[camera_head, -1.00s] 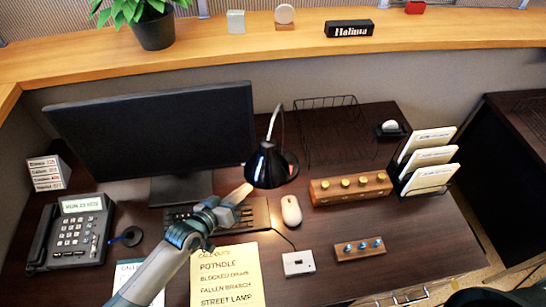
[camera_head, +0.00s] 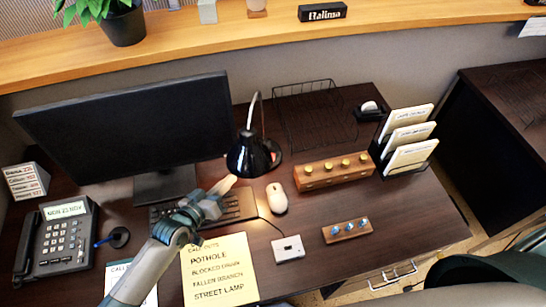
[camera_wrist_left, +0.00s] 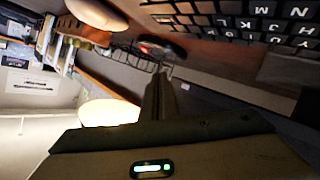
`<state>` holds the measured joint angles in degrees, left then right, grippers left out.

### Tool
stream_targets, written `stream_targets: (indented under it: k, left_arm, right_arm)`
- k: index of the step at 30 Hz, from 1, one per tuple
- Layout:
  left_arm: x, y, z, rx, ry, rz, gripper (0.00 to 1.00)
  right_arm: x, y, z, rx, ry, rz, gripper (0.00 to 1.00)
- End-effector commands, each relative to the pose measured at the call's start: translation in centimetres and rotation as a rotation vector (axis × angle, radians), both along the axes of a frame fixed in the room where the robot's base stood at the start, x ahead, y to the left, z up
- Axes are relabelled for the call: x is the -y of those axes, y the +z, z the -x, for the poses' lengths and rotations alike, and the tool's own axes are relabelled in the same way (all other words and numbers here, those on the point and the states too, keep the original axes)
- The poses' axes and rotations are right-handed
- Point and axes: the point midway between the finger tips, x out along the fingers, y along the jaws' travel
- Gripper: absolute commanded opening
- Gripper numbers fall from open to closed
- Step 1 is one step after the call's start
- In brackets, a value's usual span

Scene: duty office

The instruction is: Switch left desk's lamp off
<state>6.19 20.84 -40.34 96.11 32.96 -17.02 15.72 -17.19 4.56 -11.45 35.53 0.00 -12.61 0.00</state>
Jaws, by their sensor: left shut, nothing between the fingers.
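The desk lamp (camera_head: 246,160) has a black shade on a bent silver stem and stands right of the monitor. Its round dark base (camera_head: 274,151) is partly behind the shade, with a small reddish spot. In the wrist view the base (camera_wrist_left: 165,47) shows a red glow. My left gripper (camera_head: 226,184) is shut and empty, above the keyboard, just below and left of the shade. A bright pale oval shows at its tip. In the wrist view its dark fingers (camera_wrist_left: 160,98) point toward the base. Whether it touches the lamp cannot be told. My right gripper is out of view.
The monitor (camera_head: 125,125) stands behind the keyboard (camera_head: 240,205). The mouse (camera_head: 277,198), a wooden block with brass knobs (camera_head: 333,172) and a smaller knob block (camera_head: 346,230) lie to the right. The phone (camera_head: 60,238) is at left. A wire tray (camera_head: 315,115) stands behind the lamp.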

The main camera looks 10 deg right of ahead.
Motion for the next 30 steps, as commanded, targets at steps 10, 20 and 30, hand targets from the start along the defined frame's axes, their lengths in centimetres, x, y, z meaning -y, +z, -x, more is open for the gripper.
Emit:
stream_targets:
  k: [10,20,30]
  left_arm:
    - [0.0,0.0,0.0,0.0,0.0,0.0,0.0]
    - [0.0,0.0,0.0,0.0,0.0,0.0,0.0]
    - [0.0,0.0,0.0,0.0,0.0,0.0,0.0]
  right_arm:
    - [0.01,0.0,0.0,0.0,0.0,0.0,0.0]
    - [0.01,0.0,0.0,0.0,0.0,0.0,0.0]
    - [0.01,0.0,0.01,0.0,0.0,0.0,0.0]
